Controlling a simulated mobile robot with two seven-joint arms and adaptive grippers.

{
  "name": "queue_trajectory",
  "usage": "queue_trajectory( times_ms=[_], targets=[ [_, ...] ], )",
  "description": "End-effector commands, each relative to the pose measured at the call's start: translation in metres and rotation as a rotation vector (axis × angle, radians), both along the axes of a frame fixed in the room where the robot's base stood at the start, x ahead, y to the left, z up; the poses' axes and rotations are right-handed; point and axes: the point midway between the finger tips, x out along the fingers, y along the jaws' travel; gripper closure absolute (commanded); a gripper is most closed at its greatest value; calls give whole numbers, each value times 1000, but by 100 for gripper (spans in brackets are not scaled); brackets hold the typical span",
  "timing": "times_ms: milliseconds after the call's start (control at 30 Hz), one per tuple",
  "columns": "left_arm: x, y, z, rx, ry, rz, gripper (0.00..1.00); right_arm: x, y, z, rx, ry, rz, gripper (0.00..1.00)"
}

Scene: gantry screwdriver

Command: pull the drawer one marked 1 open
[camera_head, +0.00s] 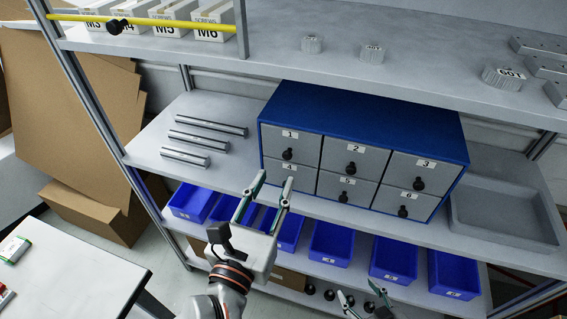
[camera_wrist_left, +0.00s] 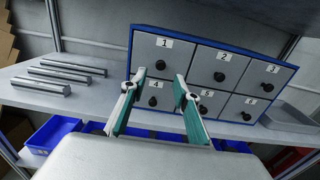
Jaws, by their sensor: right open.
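The blue cabinet (camera_head: 370,108) stands on the middle shelf with two rows of grey drawers, all flush. Drawer one (camera_head: 306,146), marked 1, is at its top left and is closed; its black knob (camera_head: 287,154) sticks out. In the left wrist view drawer one (camera_wrist_left: 178,58) and its knob (camera_wrist_left: 160,65) show just beyond the fingertips. My left gripper (camera_head: 274,180) is open and empty, in front of and below the knob, apart from it. It also shows in the left wrist view (camera_wrist_left: 160,78). My right gripper (camera_head: 362,298) is open, low at the bottom edge, partly cut off.
Metal bars (camera_head: 207,126) lie on the shelf left of the cabinet. A grey tray (camera_head: 505,212) sits to its right. Several blue bins (camera_head: 331,243) fill the shelf below. An upper shelf (camera_head: 420,75) overhangs the cabinet. A white table (camera_head: 70,270) is at lower left.

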Motion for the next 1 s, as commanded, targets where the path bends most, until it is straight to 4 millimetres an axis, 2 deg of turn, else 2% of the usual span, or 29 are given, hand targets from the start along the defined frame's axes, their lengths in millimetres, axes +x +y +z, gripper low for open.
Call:
queue_trajectory(
  times_ms=[167,400,600,967,1000],
  targets=[
    [13,-6,0,-12,9,-4,69,1,0,3,0,-2,1,45],
    [49,-17,1,-10,6,-3,69,2,0,9,1,-6,0,45],
    [68,-24,0,-10,8,-4,69,3,0,11,1,-8,0,45],
    [73,-25,-1,-9,9,-4,69,3,0,11,0,-8,0,45],
    [73,-25,-1,-9,9,-4,80,3,0,11,0,-8,0,45]
  ],
)
